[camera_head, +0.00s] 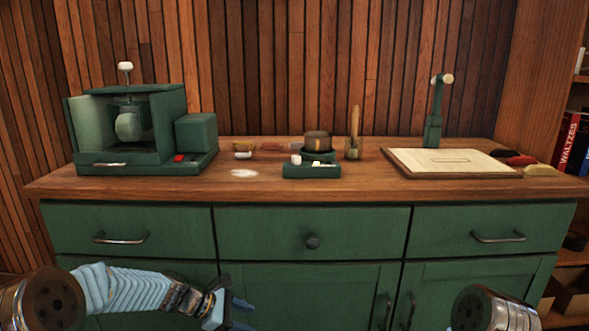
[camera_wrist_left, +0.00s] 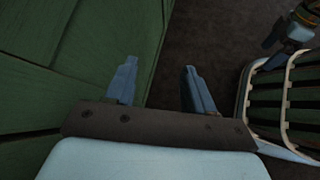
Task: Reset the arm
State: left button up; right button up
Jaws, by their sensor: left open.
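My left arm comes in from the lower left in the head view. Its left gripper (camera_head: 240,310) is low in front of the green cabinet, below the counter top. In the left wrist view the left gripper (camera_wrist_left: 157,78) has its two fingers spread apart with nothing between them, beside a green cabinet face (camera_wrist_left: 60,50) and above the dark floor. In the head view only a rounded link of my right arm shows at the lower right; the right gripper is out of that frame.
The wooden counter (camera_head: 330,190) tops a green cabinet (camera_head: 310,232) with drawers. On it stand a green machine (camera_head: 140,130), a small green tray (camera_head: 311,171) and a pale board (camera_head: 450,163) with a green upright stand (camera_head: 434,125). A bookshelf (camera_head: 560,75) stands at right.

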pick_arm(q)
jog(key=s+f+m+g+y, duration=0.1)
jog(key=s+f+m+y, duration=0.1)
jog(key=s+f, duration=0.35)
jog(key=s+f+m+g+y, duration=0.1)
jog(key=s+f+m, duration=0.2)
jog(key=f, duration=0.5)
jog(key=s+d+f+m+y, duration=0.1)
jog(key=s+f+m, duration=0.4)
jog(key=s, duration=0.4)
jog(key=s+d+f+m+y, duration=0.1)
jog(key=s+f+m, duration=0.5)
jog(key=s, duration=0.4)
jog(key=shift+s+m, duration=0.2)
jog(key=shift+m, duration=0.3)
